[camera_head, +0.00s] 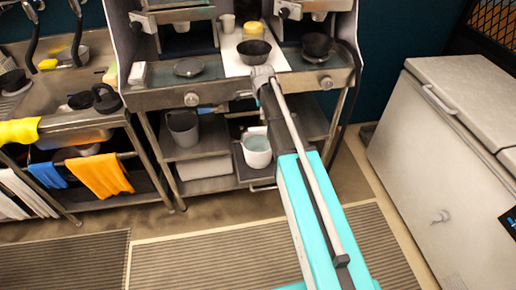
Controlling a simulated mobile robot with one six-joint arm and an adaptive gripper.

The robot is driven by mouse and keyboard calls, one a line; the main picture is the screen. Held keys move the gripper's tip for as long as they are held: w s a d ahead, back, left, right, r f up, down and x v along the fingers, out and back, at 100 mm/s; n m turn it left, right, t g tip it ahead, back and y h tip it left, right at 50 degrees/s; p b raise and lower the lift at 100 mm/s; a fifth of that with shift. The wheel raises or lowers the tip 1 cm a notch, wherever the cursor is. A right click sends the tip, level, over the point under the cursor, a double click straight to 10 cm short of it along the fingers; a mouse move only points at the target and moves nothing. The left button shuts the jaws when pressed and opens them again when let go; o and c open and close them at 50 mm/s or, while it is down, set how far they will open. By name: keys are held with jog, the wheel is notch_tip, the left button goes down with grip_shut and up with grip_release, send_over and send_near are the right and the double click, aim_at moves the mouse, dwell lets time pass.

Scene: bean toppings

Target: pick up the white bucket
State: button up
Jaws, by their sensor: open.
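The white bucket (257,158) stands low under the middle counter, on a dark pull-out shelf. It looks upright, with a pale greenish inside. My arm's teal link passes close to its right side in the picture, and a dark shape covers part of its back rim. My gripper (247,95) is small at the far end of the arm, at the height of the counter's front edge. It appears above the bucket in the picture and apart from it. It is open, with nothing seen in it; its fingers are hard to make out.
A grey bucket (184,128) stands on the shelf to the left. The counter (160,98) holds a dark bowl (254,50) on a white board and other dishes. A sink unit with orange cloths (100,175) is left; a white chest freezer (430,170) is right. The matted floor is clear.

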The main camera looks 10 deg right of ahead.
aim_at(259, 128)
jog(key=shift+f, duration=0.1)
jog(key=f+b, duration=0.2)
jog(key=w+f+b, duration=0.1)
jog(key=f+b, duration=0.5)
jog(key=shift+w+f, duration=0.15)
jog(key=shift+w, duration=0.15)
dwell(0.5)
jog(key=shift+f+b, duration=0.15)
jog(key=shift+b, duration=0.2)
jog(key=shift+w+a+f+b, duration=0.1)
jog(key=shift+w+f+b, duration=0.15)
jog(key=shift+f+b, duration=0.95)
jog(key=shift+w+f+b, duration=0.25)
jog(key=shift+f+b, duration=0.95)
grip_shut()
